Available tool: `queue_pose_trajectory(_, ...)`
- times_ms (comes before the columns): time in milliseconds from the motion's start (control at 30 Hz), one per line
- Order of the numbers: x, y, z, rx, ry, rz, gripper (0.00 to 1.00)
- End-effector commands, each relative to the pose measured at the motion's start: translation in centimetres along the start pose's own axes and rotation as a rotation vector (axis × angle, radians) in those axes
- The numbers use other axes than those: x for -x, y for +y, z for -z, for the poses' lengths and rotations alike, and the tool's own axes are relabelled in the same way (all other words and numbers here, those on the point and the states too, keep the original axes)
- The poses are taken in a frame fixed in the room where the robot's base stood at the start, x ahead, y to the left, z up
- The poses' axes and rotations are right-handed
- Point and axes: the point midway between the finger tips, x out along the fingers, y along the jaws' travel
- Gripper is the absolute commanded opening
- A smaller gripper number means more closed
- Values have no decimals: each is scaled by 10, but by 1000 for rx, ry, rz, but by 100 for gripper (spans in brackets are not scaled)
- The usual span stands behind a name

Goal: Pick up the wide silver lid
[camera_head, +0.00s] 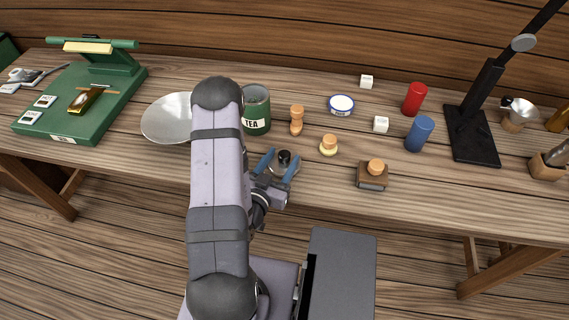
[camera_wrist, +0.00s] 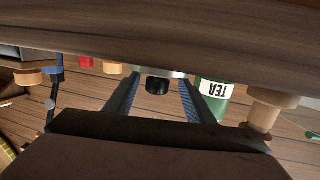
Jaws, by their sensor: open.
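The silver lid (camera_head: 284,170) lies on the wooden table, with a dark round knob on top. My gripper (camera_head: 278,160) is open, its two blue fingers on either side of the knob. In the wrist view the black knob (camera_wrist: 158,87) sits between the fingers of my gripper (camera_wrist: 158,92), with a gap on each side. A strip of the lid's silver rim (camera_wrist: 160,73) shows behind it. Fingers and arm hide part of the lid; I cannot tell whether the fingers touch it.
A green TEA tin (camera_head: 256,112) and a wooden peg-shaped piece (camera_head: 297,120) stand behind the lid. A wide silver pan (camera_head: 165,118) is partly behind my arm.

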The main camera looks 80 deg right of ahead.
Motion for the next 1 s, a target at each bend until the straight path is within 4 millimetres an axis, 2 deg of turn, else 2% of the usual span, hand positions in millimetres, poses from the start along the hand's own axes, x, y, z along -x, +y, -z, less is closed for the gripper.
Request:
queue_pose_trajectory(267,-6,1,1,-2,3,-1,49)
queue_pose_trajectory(700,-50,4,4,0,1,0,49)
queue_pose_trajectory(1000,-53,4,2,0,0,1,49)
